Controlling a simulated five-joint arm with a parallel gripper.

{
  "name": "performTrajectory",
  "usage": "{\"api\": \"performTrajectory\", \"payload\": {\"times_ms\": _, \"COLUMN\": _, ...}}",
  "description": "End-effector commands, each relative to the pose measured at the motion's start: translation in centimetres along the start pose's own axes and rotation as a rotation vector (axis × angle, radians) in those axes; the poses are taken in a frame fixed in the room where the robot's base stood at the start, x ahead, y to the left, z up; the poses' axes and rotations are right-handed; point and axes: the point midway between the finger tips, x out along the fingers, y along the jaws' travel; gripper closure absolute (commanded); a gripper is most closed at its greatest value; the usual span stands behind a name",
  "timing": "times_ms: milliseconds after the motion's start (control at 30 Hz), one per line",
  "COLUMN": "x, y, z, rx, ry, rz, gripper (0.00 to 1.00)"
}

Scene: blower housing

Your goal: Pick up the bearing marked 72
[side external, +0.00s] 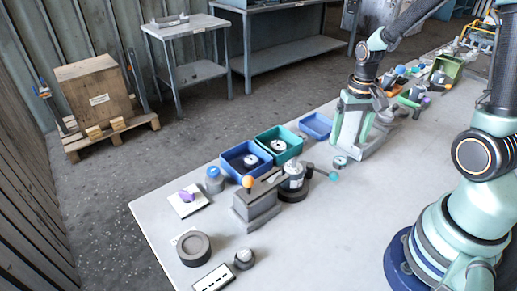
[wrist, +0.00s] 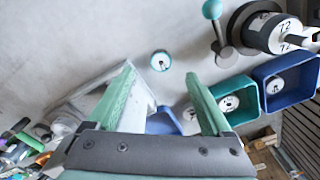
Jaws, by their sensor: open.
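A light cylindrical bearing with "72" written on it (wrist: 270,33) stands on a dark round base at the top right of the wrist view. It appears in the side view as the white and grey cylinder (side external: 293,177), where I cannot read its mark. My gripper (side external: 350,138) is open, apart from it and to its right in the side view. Its green fingers (wrist: 160,74) are spread in the wrist view with nothing gripped. A small teal-rimmed disc (side external: 341,161) lies on the table near my gripper. It also shows beyond the fingertips in the wrist view (wrist: 160,61); its mark is unreadable.
A blue bin (side external: 229,171) and a green bin (side external: 264,138) each hold a round part. A lever with a teal ball (side external: 334,176) stands beside the bearing. A grey block with an orange ball (side external: 257,208) is in front. The table's front middle is clear.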

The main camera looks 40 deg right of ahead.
Motion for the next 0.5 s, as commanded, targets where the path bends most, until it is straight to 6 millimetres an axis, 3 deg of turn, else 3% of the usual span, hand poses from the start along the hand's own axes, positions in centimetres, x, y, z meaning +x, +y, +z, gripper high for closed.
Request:
{"api": "performTrajectory", "payload": {"times_ms": 133, "x": 2.3, "y": 0.0, "z": 0.1, "rx": -0.001, "ry": -0.004, "rz": 0.001, "gripper": 0.16}}
{"api": "performTrajectory", "payload": {"times_ms": 500, "x": 4.9, "y": -0.1, "z": -0.2, "rx": -0.002, "ry": -0.004, "rz": 0.001, "gripper": 0.16}}
